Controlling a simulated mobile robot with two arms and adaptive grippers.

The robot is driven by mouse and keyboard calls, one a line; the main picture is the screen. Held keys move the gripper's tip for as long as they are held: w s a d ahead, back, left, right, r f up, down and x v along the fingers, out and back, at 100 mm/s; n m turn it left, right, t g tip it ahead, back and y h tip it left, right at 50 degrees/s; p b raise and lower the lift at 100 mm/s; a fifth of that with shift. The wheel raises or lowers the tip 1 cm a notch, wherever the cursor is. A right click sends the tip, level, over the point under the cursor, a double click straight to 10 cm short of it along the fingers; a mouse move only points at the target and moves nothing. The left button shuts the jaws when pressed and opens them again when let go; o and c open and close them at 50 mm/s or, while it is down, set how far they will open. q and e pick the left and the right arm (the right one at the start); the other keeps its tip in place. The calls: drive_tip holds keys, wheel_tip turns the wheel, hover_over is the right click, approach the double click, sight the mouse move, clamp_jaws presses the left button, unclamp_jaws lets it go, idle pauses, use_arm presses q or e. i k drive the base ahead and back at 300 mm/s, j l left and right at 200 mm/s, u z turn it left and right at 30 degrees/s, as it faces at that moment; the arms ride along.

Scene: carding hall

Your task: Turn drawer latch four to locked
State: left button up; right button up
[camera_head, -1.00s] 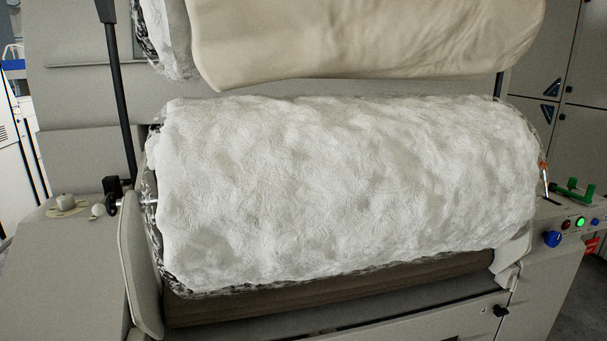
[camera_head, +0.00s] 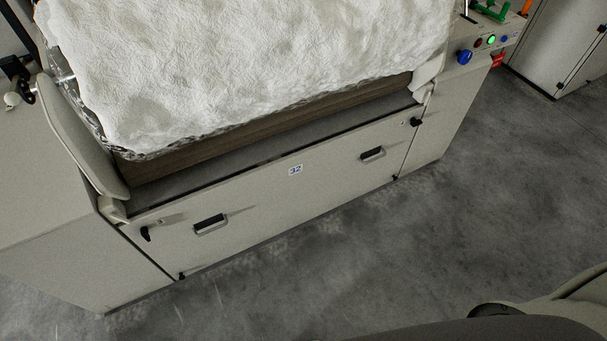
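A wide grey drawer front (camera_head: 290,200) runs along the bottom of the machine. It carries a small black latch (camera_head: 146,233) at its upper left and another black latch (camera_head: 416,122) at its upper right. Smaller black fittings sit at its lower left (camera_head: 182,276) and lower right (camera_head: 396,177). I see no number beside any latch and cannot tell which is latch four, nor whether any is locked. The drawer front looks closed. Neither gripper is in view.
The drawer front has two recessed handles (camera_head: 210,224) (camera_head: 372,153) and a label reading 32 (camera_head: 295,170). A white fibre roll (camera_head: 250,60) lies above. A blue knob (camera_head: 464,57) and green light (camera_head: 491,40) sit at upper right. The concrete floor (camera_head: 400,240) in front is clear.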

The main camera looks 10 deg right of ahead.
sight(415, 123)
drive_tip(key=l+z, duration=0.35)
drive_tip(key=i+l+z, duration=0.1)
drive_tip(key=z, duration=0.25)
drive_tip(key=i+l+z, duration=0.1)
drive_tip(key=l+z, duration=0.25)
